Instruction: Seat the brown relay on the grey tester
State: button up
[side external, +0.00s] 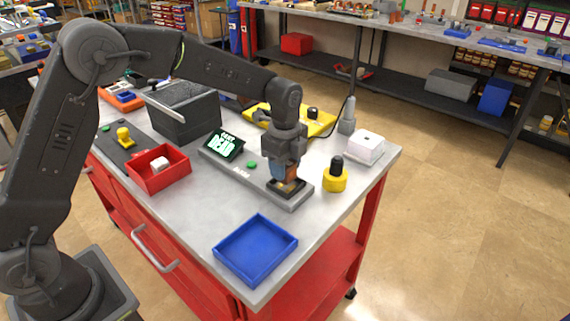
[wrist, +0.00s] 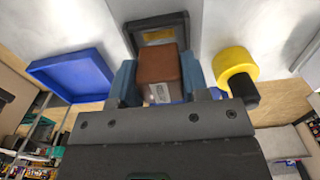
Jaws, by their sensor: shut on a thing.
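The grey tester (side external: 238,173) is a low slab on the table with a lit display (side external: 224,145), a green button (side external: 252,165) and a dark square socket (side external: 292,190) at its right end. My gripper (side external: 284,178) points down over that socket. In the wrist view, the brown relay (wrist: 158,72) sits between the blue fingers of my gripper (wrist: 167,85), which are shut on it. The dark socket frame (wrist: 153,27) shows just beyond the relay. I cannot tell whether the relay touches the socket; its lower end is partly hidden.
A blue tray (side external: 256,248) lies in front, also in the wrist view (wrist: 72,74). A yellow knob with a black top (side external: 335,178) stands right of the socket. A white box (side external: 366,146), red bin (side external: 157,170) and black box (side external: 184,112) stand around the tester.

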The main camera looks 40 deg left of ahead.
jog(key=shift+f, duration=1.05)
dwell(1.2)
jog(key=o, duration=1)
jog(key=shift+r, duration=4.55)
